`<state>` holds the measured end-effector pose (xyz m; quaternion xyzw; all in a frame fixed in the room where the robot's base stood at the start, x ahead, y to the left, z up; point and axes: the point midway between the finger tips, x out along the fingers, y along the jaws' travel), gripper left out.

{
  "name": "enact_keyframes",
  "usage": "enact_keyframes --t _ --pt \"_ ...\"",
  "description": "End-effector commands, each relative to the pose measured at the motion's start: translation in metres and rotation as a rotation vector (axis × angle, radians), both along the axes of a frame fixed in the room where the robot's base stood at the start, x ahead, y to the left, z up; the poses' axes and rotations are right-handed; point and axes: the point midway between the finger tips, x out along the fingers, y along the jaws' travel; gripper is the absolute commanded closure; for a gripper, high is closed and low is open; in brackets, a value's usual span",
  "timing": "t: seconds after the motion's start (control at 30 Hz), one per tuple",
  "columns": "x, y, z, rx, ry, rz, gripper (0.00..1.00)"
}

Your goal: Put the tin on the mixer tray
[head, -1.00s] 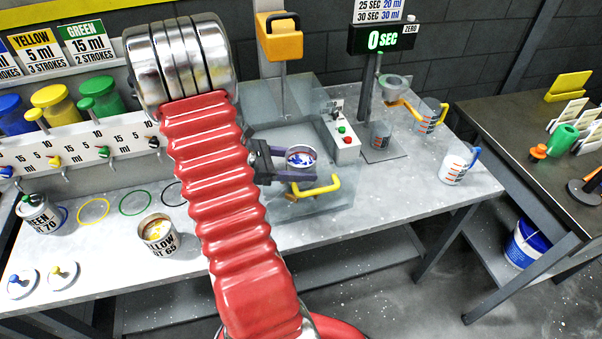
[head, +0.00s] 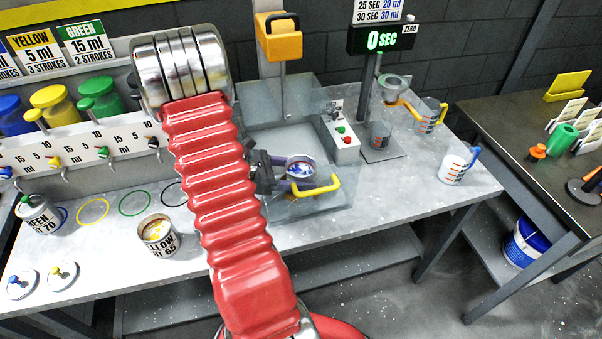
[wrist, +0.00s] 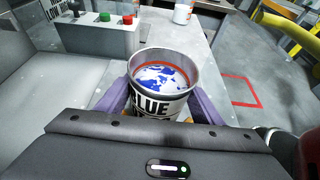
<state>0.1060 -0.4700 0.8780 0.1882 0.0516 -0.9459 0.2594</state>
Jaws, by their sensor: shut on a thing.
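The tin (wrist: 158,104) is an open metal can with a "BLUE" label and blue and white paint inside. My gripper (wrist: 163,100) is shut on it, with a purple finger on each side. In the head view the tin (head: 301,165) is held roughly upright near the front of the mixer's clear guard, behind its yellow handle (head: 316,187). The mixer tray appears to be the pale grey surface inside the guard (head: 262,138). The tin's underside is hidden, so I cannot tell whether it touches anything.
The mixer's yellow head (head: 279,38) hangs above and behind the tin. A control box (head: 342,146) with red and green buttons stands to the right. The bench front is partly clear.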

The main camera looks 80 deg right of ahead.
Motion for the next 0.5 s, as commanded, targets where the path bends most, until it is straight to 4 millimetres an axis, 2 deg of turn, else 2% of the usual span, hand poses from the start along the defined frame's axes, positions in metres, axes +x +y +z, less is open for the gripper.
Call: enact_keyframes --t 0.03,0.07,0.3,0.5 --pt "0.0001 -0.0001 -0.0006 -0.001 0.001 0.0 0.76" --pt "0.0002 0.0 -0.0014 0.001 0.0 0.0 0.39" --pt "0.0003 0.0001 -0.0011 0.0 0.0 0.001 0.22" --pt "0.0004 0.0001 -0.001 0.0 0.0 0.001 0.21"
